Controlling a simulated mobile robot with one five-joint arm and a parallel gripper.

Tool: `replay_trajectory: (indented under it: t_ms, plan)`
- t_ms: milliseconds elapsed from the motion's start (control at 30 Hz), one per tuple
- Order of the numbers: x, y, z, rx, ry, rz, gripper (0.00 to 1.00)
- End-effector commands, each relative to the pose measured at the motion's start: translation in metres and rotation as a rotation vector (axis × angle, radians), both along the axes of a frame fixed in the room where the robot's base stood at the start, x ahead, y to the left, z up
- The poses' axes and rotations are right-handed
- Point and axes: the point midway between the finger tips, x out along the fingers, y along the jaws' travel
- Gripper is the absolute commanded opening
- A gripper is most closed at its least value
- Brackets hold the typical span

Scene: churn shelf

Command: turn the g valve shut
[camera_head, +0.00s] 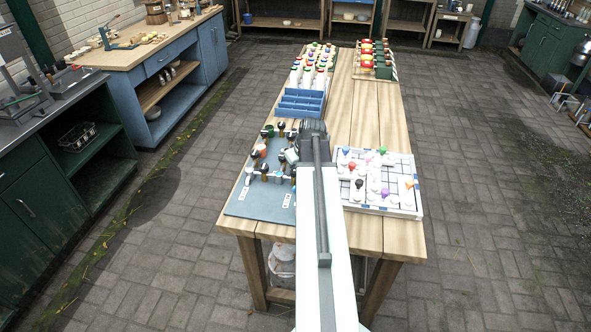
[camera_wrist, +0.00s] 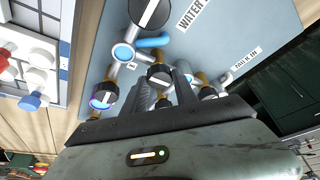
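A blue-grey valve board (camera_head: 245,205) lies on the near left of the wooden table, with pipes and several black-capped valves. In the wrist view the board (camera_wrist: 218,62) fills the top. My gripper (camera_wrist: 166,80) is low over it, with its two dark fingers apart. A black knob with a white bar (camera_wrist: 160,75) shows between and just past the fingertips; I cannot tell whether they touch it. Another black knob (camera_wrist: 104,95) is to its left, and a large one (camera_wrist: 150,10) is at the top. I cannot read which valve is marked g. In the head view my wrist hides the fingertips.
A white board with coloured pegs (camera_head: 380,190) is right of the valve board. A blue rack (camera_head: 300,103) stands behind it. Bottles with coloured caps and red items fill the table's far end. The table's (camera_head: 365,115) middle strip is clear.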

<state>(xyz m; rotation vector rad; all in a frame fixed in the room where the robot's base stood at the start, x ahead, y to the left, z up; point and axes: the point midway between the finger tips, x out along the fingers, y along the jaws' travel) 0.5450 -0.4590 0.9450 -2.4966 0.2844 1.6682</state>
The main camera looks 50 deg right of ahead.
Motion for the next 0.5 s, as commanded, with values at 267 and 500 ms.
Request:
replay_trajectory:
  t_ms: [267,500]
  plan:
    - [-0.0004,0.0002,-0.0001,0.000,0.000,-0.023,0.00]
    - [-0.0001,0.0019,0.0000,0.000,0.000,-0.136,0.00]
